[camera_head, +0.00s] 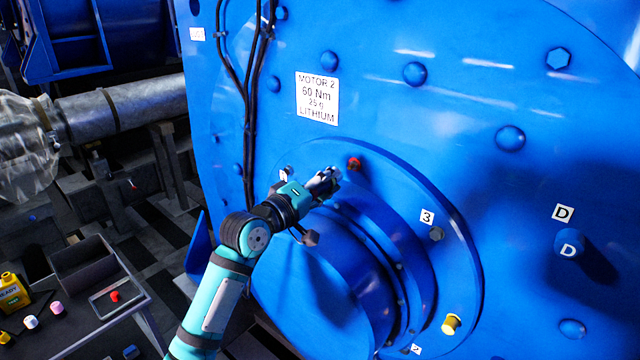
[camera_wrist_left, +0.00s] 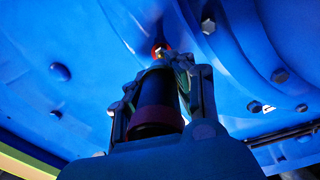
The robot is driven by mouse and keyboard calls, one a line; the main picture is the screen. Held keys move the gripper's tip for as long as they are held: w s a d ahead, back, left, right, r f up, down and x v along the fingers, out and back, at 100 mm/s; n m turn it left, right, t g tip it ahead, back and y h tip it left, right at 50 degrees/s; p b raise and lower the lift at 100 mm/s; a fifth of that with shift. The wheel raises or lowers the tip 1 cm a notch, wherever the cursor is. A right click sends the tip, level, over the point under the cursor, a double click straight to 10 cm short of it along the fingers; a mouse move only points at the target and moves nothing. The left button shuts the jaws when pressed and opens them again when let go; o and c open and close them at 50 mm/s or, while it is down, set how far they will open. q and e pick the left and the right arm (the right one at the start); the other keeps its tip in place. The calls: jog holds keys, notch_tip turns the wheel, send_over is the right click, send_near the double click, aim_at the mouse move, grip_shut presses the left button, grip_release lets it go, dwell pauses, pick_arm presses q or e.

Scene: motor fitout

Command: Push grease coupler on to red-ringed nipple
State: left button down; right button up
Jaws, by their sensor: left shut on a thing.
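The red-ringed nipple (camera_head: 354,163) sits on the blue motor face, upper left of the hub. In the left wrist view the red ring (camera_wrist_left: 158,50) shows just beyond my fingertips. My left gripper (camera_head: 328,182) is close to the nipple, to its lower left. In the wrist view the left gripper (camera_wrist_left: 165,75) is shut on a dark cylinder with a dark red band, which looks like the grease coupler (camera_wrist_left: 157,92). The coupler's front end lies near the nipple. I cannot tell whether they touch. My right gripper is not in view.
The blue hub (camera_head: 340,265) bulges out below my left gripper. A yellow cap (camera_head: 451,324) and a bolt by label 3 (camera_head: 437,234) are on the same flange. Black cables (camera_head: 250,90) run down the motor's left. A table with a tray (camera_head: 108,300) stands lower left.

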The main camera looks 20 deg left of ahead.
pick_arm(q)
jog(key=shift+x, duration=1.15)
jog(key=shift+w, duration=0.15)
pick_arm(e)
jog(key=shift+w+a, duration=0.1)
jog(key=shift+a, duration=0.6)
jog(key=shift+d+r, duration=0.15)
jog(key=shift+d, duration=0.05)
pick_arm(q)
jog(key=shift+p, duration=0.35)
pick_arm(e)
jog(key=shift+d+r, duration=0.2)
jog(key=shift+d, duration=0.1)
pick_arm(q)
jog(key=shift+p, duration=0.3)
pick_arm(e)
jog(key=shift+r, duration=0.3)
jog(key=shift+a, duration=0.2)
